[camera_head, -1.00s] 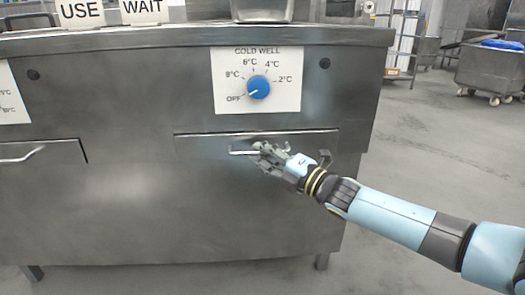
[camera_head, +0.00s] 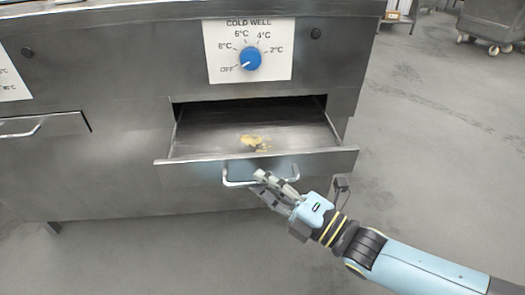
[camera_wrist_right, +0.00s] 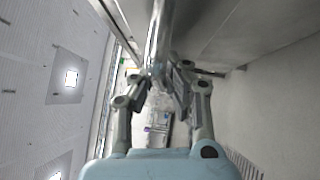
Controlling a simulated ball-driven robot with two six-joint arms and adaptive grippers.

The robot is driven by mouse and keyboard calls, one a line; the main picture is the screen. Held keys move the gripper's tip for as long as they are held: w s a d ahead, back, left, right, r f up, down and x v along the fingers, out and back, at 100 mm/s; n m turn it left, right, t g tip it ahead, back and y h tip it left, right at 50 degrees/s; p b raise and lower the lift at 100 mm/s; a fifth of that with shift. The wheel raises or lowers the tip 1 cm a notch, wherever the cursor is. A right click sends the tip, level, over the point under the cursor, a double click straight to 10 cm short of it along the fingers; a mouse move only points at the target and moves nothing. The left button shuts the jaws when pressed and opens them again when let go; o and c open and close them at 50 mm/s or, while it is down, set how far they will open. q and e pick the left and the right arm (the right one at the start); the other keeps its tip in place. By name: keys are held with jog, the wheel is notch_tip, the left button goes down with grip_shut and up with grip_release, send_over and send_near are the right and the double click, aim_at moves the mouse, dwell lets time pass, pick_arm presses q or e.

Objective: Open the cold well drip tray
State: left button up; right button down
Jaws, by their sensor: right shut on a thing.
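The cold well drip tray (camera_head: 190,150) is a metal drawer below the cold well panel, and it is pulled well out of the cabinet front. A yellowish-brown patch of residue lies on its floor. Its bar handle (camera_head: 232,184) is on the tray's front face. My right gripper (camera_head: 264,180) is shut on the handle, toward its middle. In the right wrist view, the gripper's fingers (camera_wrist_right: 157,80) close around the metal bar (camera_wrist_right: 160,35). My left gripper is not in view.
The blue cold well knob (camera_head: 250,58) on its white panel points to OFF. Another closed drawer with a handle (camera_head: 22,131) is at the left. A wheeled grey bin (camera_head: 490,20) stands at the far right. The floor in front is clear.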

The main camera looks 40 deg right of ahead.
jog(key=shift+s+a+r+p, duration=0.15)
jog(key=shift+s+a, duration=0.35)
jog(key=shift+s, duration=0.25)
jog(key=shift+s+a+p, duration=0.15)
jog(key=shift+s+a, duration=0.3)
jog(key=shift+s, duration=0.3)
jog(key=c, duration=1.6)
grip_release()
jog(key=shift+c, duration=0.2)
jog(key=shift+s, duration=0.1)
jog(key=v, duration=1.2)
